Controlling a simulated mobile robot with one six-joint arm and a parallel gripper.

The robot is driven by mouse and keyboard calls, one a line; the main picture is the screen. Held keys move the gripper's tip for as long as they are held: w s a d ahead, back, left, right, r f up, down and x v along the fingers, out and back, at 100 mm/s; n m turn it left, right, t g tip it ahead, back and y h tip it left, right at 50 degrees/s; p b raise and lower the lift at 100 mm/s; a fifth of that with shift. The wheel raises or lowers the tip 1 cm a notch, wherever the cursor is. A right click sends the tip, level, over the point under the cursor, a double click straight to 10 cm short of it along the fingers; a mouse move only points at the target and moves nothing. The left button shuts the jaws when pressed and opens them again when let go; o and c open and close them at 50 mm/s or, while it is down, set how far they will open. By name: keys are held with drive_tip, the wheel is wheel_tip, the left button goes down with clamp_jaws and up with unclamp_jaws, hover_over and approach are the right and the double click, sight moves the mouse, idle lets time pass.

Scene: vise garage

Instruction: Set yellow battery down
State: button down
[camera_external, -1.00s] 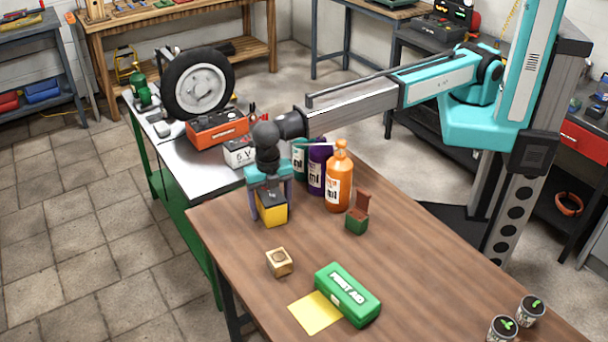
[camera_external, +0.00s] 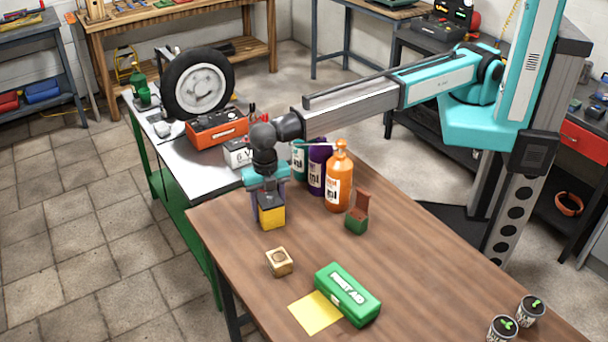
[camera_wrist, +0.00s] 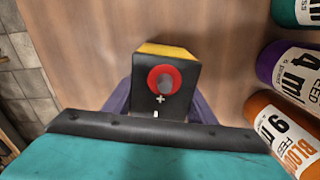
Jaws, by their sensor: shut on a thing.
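The yellow battery (camera_external: 271,216) has a black top and is upright at the far left part of the wooden table. In the wrist view the battery (camera_wrist: 165,80) shows its black top with a red ring and a plus mark. My gripper (camera_external: 267,200) points down and is shut on the battery from above, with a finger on each side. The battery's base is at or very near the tabletop; I cannot tell if it touches. The wooden table (camera_external: 400,250) is under it.
Orange (camera_external: 339,180), purple (camera_external: 317,170) and teal (camera_external: 299,160) bottles stand close to the right of the battery. The table's left edge is close.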

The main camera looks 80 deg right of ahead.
drive_tip(key=shift+w+a, duration=0.4)
drive_tip(key=shift+a, duration=0.5)
drive_tip(key=shift+w+a, duration=0.4)
drive_tip(key=shift+a, duration=0.55)
drive_tip(key=shift+w+a, duration=0.4)
drive_tip(key=shift+a, duration=0.5)
drive_tip(key=c, duration=0.7)
unclamp_jaws()
drive_tip(key=shift+r, duration=0.15)
wheel_tip(320, 180, up, 14)
drive_tip(key=b, duration=0.3)
drive_tip(key=shift+f, duration=0.2)
drive_tip(key=shift+d, duration=0.15)
